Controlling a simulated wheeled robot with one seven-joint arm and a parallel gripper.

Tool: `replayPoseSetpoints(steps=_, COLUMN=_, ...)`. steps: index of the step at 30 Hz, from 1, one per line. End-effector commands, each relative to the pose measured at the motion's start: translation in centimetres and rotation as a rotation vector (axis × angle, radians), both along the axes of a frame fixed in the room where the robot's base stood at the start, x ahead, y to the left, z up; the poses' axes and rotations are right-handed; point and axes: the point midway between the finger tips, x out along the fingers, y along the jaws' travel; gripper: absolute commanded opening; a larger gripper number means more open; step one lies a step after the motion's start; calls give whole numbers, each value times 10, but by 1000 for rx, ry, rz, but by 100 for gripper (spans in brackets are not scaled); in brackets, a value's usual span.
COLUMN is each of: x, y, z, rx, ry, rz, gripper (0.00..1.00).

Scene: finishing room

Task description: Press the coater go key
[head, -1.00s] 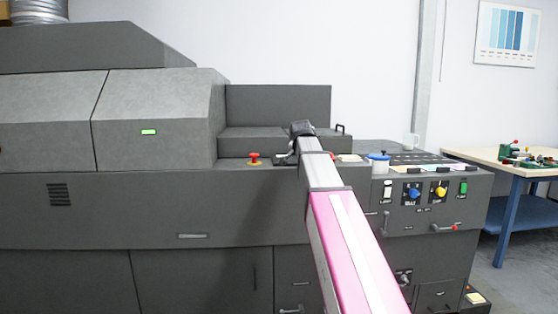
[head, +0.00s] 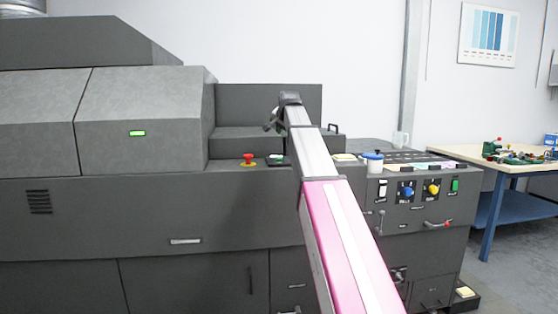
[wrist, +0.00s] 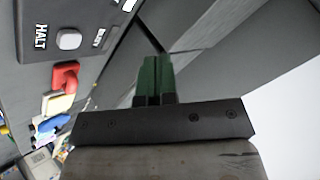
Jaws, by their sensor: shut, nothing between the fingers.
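A second green key (head: 455,185) is at the right end of the front panel. I cannot read which is marked go. My gripper (head: 268,126) is raised above the ledge key, apart from it. In the wrist view my gripper (wrist: 154,66) shows green fingers shut together with nothing between them. A pale round key (wrist: 69,39) beside the word HALT and a red control (wrist: 65,76) lie left of the fingers.
The grey coater (head: 210,210) fills the left and middle. Its panel has a blue knob (head: 407,192) and a yellow knob (head: 433,189). A blue-lidded pot (head: 372,162) stands on top. A wooden-topped bench (head: 480,155) is at the right.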

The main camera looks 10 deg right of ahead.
Motion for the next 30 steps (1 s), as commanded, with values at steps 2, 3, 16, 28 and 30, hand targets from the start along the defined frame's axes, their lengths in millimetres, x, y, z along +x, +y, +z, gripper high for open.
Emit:
replayPoseSetpoints(steps=2, x=0, y=0, z=-2, rx=0, ry=0, rz=0, gripper=0)
replayPoseSetpoints(steps=3, x=0, y=0, z=-3, rx=0, ry=0, rz=0, gripper=0)
replayPoseSetpoints(steps=16, x=-1, y=0, z=-43, rx=-1, ry=1, rz=-1, gripper=0)
replayPoseSetpoints(steps=28, x=-1, y=0, z=-85, rx=-1, ry=1, rz=-1, gripper=0)
replayPoseSetpoints(steps=30, x=0, y=0, z=-87, rx=0, ry=0, rz=0, gripper=0)
